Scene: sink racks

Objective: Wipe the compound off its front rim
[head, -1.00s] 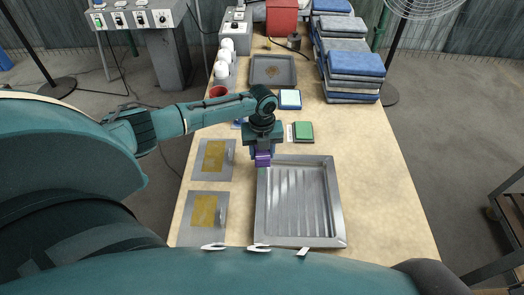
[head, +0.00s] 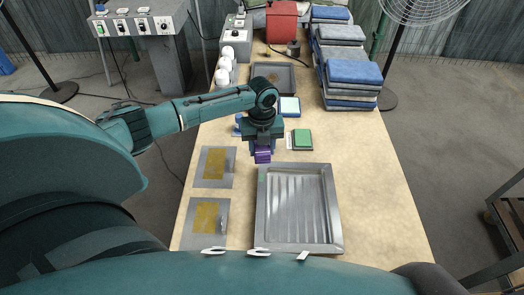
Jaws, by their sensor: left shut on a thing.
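A shallow metal tray (head: 334,215) with a ribbed floor lies on the table in front of me. Its front rim (head: 290,249) is nearest my body, and I cannot make out compound on it from here. A faint greenish patch shows on its left rim near the far corner. My left gripper (head: 263,150) points down by the tray's far left corner and is shut on a purple block (head: 263,157). I cannot tell whether the block touches anything. My right gripper is out of view.
Two metal plates with yellowish patches (head: 214,167) (head: 209,217) lie left of the tray. A green pad (head: 302,139) and a pale-topped pad (head: 289,106) lie beyond it. Folded towels (head: 353,72) are stacked at the back right. The table right of the tray is clear.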

